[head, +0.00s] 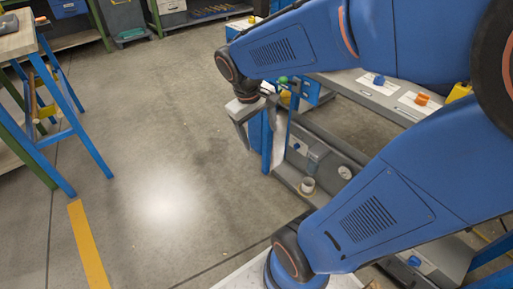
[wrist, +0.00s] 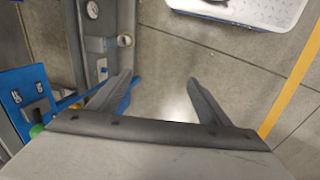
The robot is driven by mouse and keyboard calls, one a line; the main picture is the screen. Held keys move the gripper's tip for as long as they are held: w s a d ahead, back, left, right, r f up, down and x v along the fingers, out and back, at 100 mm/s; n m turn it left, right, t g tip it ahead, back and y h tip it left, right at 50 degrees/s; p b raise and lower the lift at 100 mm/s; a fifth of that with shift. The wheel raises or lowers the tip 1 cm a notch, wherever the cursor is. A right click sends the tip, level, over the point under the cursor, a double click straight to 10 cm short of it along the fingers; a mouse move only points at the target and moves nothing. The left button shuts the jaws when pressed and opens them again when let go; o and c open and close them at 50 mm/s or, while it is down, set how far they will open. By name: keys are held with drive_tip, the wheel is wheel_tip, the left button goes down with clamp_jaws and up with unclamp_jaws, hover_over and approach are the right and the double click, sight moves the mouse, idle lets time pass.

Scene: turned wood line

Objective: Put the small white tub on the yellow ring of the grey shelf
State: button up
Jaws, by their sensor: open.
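A small pale cup-like piece (head: 307,185) sits on the low ledge of a grey fixture (head: 290,172) in the head view; it also shows at upper left in the wrist view (wrist: 125,40). It may be the white tub, but I cannot tell for sure. My gripper (head: 258,150) hangs above the floor to the left of the fixture. In the wrist view its two fingers are wide apart with only floor between them (wrist: 161,82), so it is open and empty. I cannot make out a yellow ring or the grey shelf that carries it.
A round gauge (head: 344,172) sits on the fixture. A bench at right holds white cards with a blue knob (head: 379,80) and an orange part (head: 422,99). A blue-legged trestle (head: 70,120) stands at left. The floor between is clear, with a yellow line (head: 88,245).

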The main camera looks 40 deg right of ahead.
drive_tip(key=s+a+r+t+y, duration=0.2)
drive_tip(key=s+a+r+t, duration=0.2)
drive_tip(key=s+a, duration=0.3)
drive_tip(key=shift+s+t+y, duration=0.3)
drive_tip(key=shift+s+t, duration=0.1)
drive_tip(key=shift+s, duration=0.35)
drive_tip(key=shift+r, duration=0.1)
